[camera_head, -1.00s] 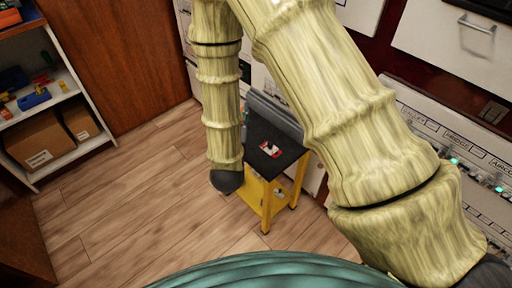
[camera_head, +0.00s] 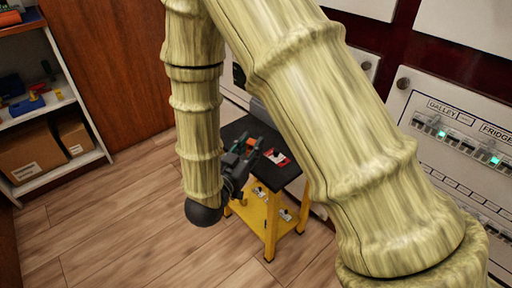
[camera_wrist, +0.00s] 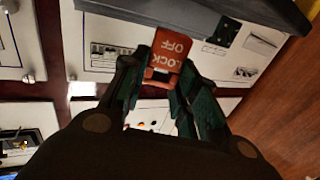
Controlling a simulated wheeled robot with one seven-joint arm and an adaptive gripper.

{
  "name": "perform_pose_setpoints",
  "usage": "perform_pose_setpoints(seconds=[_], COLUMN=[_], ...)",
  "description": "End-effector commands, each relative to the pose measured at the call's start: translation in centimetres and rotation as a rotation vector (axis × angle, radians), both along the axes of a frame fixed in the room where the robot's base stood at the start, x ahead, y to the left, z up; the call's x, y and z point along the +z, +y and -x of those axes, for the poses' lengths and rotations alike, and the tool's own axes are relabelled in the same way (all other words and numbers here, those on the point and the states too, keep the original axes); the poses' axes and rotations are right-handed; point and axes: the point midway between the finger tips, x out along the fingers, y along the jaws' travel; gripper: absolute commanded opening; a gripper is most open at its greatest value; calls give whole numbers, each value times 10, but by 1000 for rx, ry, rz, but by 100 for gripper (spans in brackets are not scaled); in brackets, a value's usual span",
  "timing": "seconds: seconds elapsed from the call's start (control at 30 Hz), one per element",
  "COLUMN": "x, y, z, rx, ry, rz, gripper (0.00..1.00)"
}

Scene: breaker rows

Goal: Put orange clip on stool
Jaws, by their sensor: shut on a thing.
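The orange clip (camera_wrist: 167,58), marked LOCK OFF, is between the fingertips of my gripper (camera_wrist: 160,76) in the wrist view. My gripper is shut on it. In the head view my gripper (camera_head: 243,152) hangs in front of and above the stool, with a small bit of the orange clip (camera_head: 250,142) showing at its tips. The stool (camera_head: 291,171) has a black top and a yellow frame. It stands by the panel wall, partly hidden by my arm. I cannot tell the exact height of the clip above the top.
A red and white item (camera_head: 278,158) lies on the stool top, right of my gripper. Small items (camera_head: 285,214) rest on the lower yellow shelf. A breaker panel (camera_head: 455,135) is at the right. A shelf unit with boxes (camera_head: 33,151) stands at the left. The wooden floor is clear.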

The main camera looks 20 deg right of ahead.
Motion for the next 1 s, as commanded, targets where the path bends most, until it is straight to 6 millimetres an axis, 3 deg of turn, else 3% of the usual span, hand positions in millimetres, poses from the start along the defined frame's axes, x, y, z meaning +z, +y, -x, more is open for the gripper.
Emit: perform_pose_setpoints(seconds=[0.7,1.0], x=[-15,-15], y=[-12,-13], z=[-131,-152], rx=[-1,-1], ry=[-3,-1], rz=[-1,0], gripper=[8,8])
